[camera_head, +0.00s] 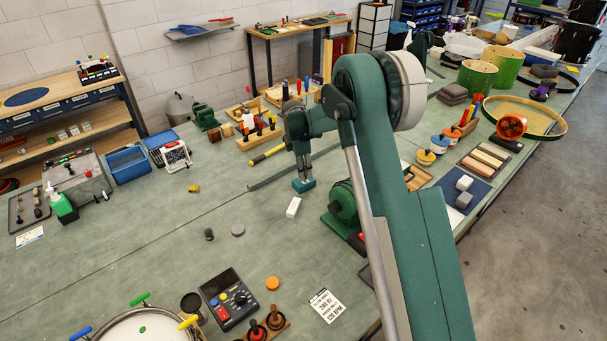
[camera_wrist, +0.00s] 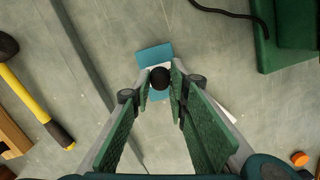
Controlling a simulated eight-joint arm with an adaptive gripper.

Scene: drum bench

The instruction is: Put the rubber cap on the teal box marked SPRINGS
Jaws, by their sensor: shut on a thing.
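The rubber cap (camera_wrist: 160,77) is a round black piece between my fingertips in the wrist view. My gripper (camera_wrist: 161,80) is shut on it. The teal box (camera_wrist: 153,55) lies under the cap, with a pale area partly showing beside the cap; its marking is not readable. In the head view, my gripper (camera_head: 303,179) points down directly over the small teal box (camera_head: 304,186), in the middle of the bench. The cap cannot be made out there, and I cannot tell whether it touches the box.
A green machine (camera_head: 342,203) stands close on the right. A yellow-handled mallet (camera_head: 267,155) lies behind left. A grey disc (camera_head: 238,230) and dark piece (camera_head: 209,234) lie front left, with clear bench around them.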

